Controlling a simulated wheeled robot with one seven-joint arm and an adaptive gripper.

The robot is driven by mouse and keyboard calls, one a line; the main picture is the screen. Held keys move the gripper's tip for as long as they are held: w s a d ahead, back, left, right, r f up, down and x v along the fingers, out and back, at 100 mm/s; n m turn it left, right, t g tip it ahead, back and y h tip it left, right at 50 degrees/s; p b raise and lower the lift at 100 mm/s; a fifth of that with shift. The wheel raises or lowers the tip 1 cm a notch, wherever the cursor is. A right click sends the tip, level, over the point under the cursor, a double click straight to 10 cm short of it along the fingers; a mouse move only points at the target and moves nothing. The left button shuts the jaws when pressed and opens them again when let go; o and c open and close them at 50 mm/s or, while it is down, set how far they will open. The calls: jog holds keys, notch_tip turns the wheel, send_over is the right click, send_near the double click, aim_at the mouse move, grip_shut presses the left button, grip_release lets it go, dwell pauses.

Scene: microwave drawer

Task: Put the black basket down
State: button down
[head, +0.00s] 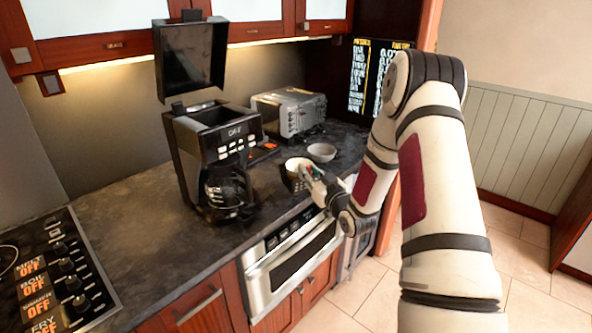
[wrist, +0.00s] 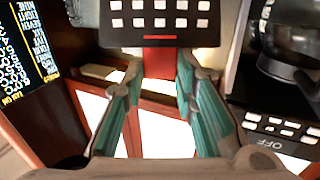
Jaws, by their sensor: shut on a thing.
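The black basket (head: 291,184) has a white inside and sits at my gripper's fingertips in the head view, over the counter's front edge. In the wrist view the basket (wrist: 155,14) shows as a dark wall with rows of light openings and a red strip below them. My gripper (head: 310,179) is shut on the basket; its teal-padded fingers (wrist: 158,70) close on the near side. The basket looks roughly upright. I cannot tell whether its bottom touches the counter.
The coffee maker (head: 222,150) stands left of the basket on the dark counter (head: 130,235), its lid raised. A small grey bowl (head: 321,153) and a toaster (head: 290,110) are behind. The microwave drawer (head: 292,268) is below the counter edge. Counter left of the coffee maker is clear.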

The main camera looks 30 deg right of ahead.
jog(key=w+d, duration=0.1)
jog(key=w, duration=0.6)
jog(key=w+d+f, duration=0.1)
jog(key=w, duration=0.3)
jog(key=shift+w+d, duration=0.1)
jog(key=shift+d, duration=0.25)
jog(key=shift+w+f, duration=0.2)
jog(key=shift+w, duration=0.05)
jog(key=shift+f, duration=1.55)
jog(key=shift+f, duration=0.1)
jog(key=c, duration=1.3)
grip_release()
jog(key=shift+f, duration=0.1)
